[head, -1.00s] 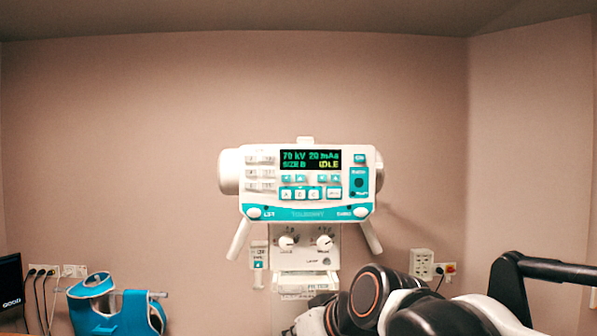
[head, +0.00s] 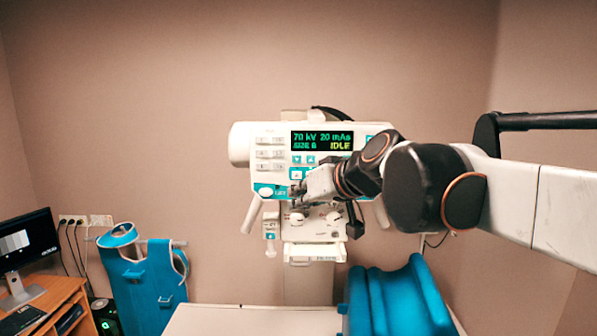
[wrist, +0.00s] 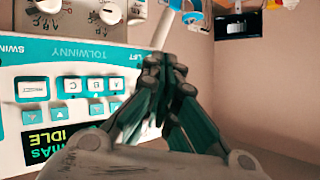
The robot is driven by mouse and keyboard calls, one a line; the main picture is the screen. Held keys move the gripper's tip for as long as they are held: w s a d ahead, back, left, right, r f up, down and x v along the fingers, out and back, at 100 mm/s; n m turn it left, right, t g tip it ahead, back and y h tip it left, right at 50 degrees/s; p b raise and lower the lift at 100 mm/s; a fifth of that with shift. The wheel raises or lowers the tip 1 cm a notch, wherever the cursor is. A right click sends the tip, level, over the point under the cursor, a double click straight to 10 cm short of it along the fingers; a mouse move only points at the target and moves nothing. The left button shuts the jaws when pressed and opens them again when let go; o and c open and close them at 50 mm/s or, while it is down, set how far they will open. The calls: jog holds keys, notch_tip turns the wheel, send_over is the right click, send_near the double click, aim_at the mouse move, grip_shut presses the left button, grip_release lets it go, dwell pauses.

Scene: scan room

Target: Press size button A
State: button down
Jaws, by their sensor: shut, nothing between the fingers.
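Size button A (wrist: 115,83) is a white key in a teal frame on the white and teal control console (head: 265,180). In the wrist view, which shows the console upside down, A is at the right end of the row with B (wrist: 95,83) and C (wrist: 72,84). My gripper (wrist: 162,62) is shut and empty, its fingertips right of button A in that view. Contact with the panel cannot be told. In the head view my gripper (head: 300,192) is in front of the console's lower button area and hides part of it. The display (head: 322,141) reads 70 kV, 20 mAs, SIZE B, IDLE.
Two white knobs (wrist: 110,13) are on a panel below the console. A white table (head: 250,320) and a blue padded piece (head: 400,300) are in front. A blue apron stand (head: 155,285) and a desk with a monitor (head: 28,240) are at left.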

aim_at(297, 175)
jog(key=w, duration=0.8)
jog(key=shift+w+d+b, duration=0.15)
jog(key=shift+w+b, duration=0.25)
jog(key=shift+b, duration=0.05)
jog(key=shift+w, duration=0.1)
dwell(1.3)
jog(key=shift+w, duration=0.3)
jog(key=shift+w, duration=0.35)
dwell(0.8)
jog(key=shift+s, duration=0.85)
